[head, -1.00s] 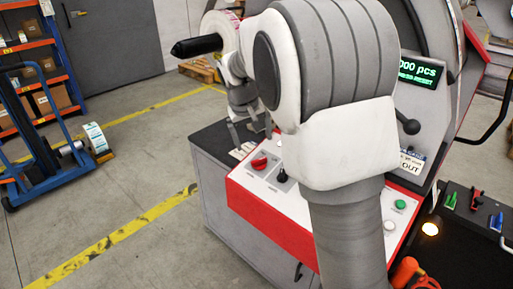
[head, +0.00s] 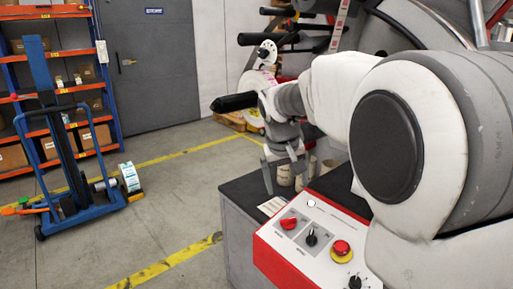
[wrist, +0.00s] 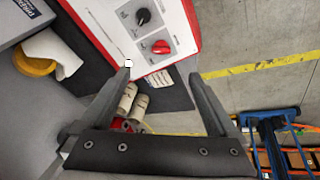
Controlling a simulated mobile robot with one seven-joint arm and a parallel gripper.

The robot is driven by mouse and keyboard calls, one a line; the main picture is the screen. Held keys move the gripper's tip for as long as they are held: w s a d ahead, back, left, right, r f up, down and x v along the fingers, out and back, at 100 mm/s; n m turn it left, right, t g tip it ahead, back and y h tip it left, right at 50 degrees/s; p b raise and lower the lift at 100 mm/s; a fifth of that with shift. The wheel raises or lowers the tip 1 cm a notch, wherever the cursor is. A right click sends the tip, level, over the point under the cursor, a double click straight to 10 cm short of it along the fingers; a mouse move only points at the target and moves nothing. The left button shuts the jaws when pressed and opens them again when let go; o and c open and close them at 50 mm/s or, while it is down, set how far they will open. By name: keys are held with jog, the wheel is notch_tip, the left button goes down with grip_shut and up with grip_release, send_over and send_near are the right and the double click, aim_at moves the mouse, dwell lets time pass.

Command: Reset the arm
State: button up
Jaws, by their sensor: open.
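My arm reaches across the right side of the head view, over the label rewinder's control panel (head: 318,240). My gripper (head: 285,180) points down near the dark worktop (head: 240,190), beyond the panel's far left end. In the wrist view my gripper (wrist: 161,74) has its two fingers spread wide with nothing between them. The panel (wrist: 152,28) lies ahead of the fingers there, with a black knob (wrist: 143,16) and a red knob (wrist: 160,47). Small cardboard cores (wrist: 127,98) lie close beside the left finger.
A black roller (head: 234,103) sticks out left beside my wrist. A red-and-yellow emergency stop (head: 341,250) sits on the panel under my arm. A blue lift trolley (head: 80,205) and a shelf rack (head: 90,100) stand left. The floor between is clear.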

jog(key=s+d+r+t+y+p, duration=0.1)
jog(key=s+r+p, duration=0.2)
jog(key=s, duration=1)
jog(key=s+d+r+m+t+y+p, duration=0.1)
jog(key=s+r+p, duration=0.3)
jog(key=s, duration=1)
jog(key=shift+s+d+r+p, duration=0.25)
jog(key=shift+s+r+p, duration=0.05)
jog(key=shift+r, duration=0.2)
jog(key=shift+d, duration=0.15)
